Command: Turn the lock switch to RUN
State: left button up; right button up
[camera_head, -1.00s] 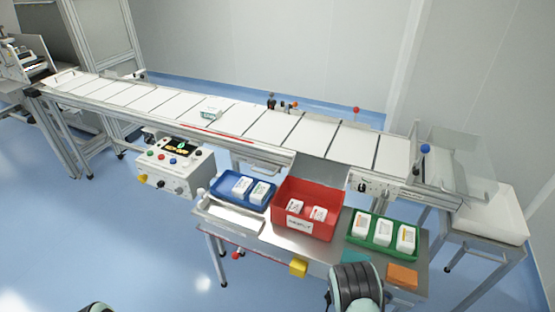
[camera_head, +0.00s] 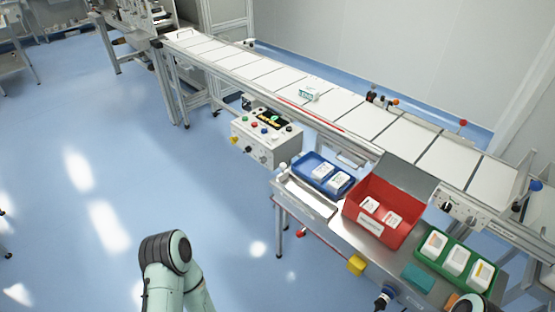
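A white control box (camera_head: 240,131) stands below the conveyor's near side, with coloured buttons and a small dark display (camera_head: 268,121) on its sloped top. Its front face carries small dark knobs (camera_head: 264,159). A second small panel (camera_head: 458,209) with dark controls sits on the conveyor's side at the right. The lock switch and its RUN label are too small to tell apart on either panel. One of my arm links (camera_head: 167,262) rises at the lower left, well apart from the control box. Neither gripper's fingers can be seen.
A metal table (camera_head: 335,235) in front of the conveyor (camera_head: 345,115) holds a blue tray (camera_head: 305,171), a red bin (camera_head: 403,238) and a green tray (camera_head: 431,260), each with white boxes. A small box (camera_head: 309,94) lies on the belt. The blue floor left of the table is clear.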

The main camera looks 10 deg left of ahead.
aim_at(234, 140)
jog(key=i+j, duration=0.15)
jog(key=j, duration=0.2)
jog(key=i+j+z, duration=0.1)
jog(key=j, duration=0.25)
jog(key=i+j, duration=0.2)
jog(key=j, duration=0.15)
jog(key=i+j+z, duration=0.1)
jog(key=j, duration=0.25)
jog(key=i+j, duration=0.15)
jog(key=j, duration=0.25)
jog(key=i+j+z, duration=0.1)
jog(key=j, duration=0.25)
